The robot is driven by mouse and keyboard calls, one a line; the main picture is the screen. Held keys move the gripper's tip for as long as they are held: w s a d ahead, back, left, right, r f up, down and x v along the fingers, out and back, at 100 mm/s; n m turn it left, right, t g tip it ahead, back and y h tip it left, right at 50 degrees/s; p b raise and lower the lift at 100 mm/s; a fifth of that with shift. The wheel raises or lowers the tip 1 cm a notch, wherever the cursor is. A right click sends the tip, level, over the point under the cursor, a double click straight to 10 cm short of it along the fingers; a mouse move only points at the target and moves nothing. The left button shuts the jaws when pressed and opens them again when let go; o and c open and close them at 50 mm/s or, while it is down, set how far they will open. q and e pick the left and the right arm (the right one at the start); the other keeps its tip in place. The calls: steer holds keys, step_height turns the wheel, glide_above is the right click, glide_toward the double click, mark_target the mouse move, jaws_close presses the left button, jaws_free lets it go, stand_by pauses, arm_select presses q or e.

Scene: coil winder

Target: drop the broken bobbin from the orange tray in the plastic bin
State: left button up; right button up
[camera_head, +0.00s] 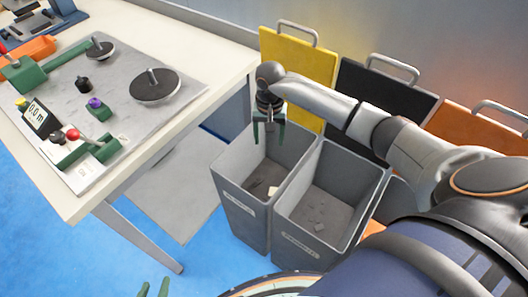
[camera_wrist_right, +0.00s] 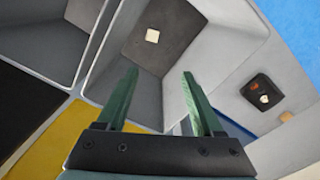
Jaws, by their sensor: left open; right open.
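The orange tray (camera_head: 38,47) is at the far left back of the bench, cut by the picture edge; I cannot make out a bobbin in it. Two open grey bins stand in front of me, a left bin (camera_head: 240,205) and a middle bin (camera_head: 300,242); their labels are too small to read. My right gripper (camera_head: 268,140) is open and empty above the left bin, and its fingers (camera_wrist_right: 162,95) also show in the right wrist view. A small pale piece (camera_wrist_right: 152,35) lies on that bin's dark floor. My left gripper (camera_head: 153,289) is open at the bottom edge.
Yellow (camera_head: 290,60), black (camera_head: 375,105) and orange (camera_head: 470,135) panels with handles stand behind the bins. The bench (camera_head: 225,60) at left carries a winder with a dark disc (camera_head: 154,86). Blue floor (camera_head: 180,225) lies between bench and bins.

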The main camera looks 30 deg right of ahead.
step_height(320, 180, up, 12)
steer(key=p, duration=0.1)
steer(key=shift+r, duration=0.25)
steer(key=shift+a, duration=0.1)
stand_by(0.4)
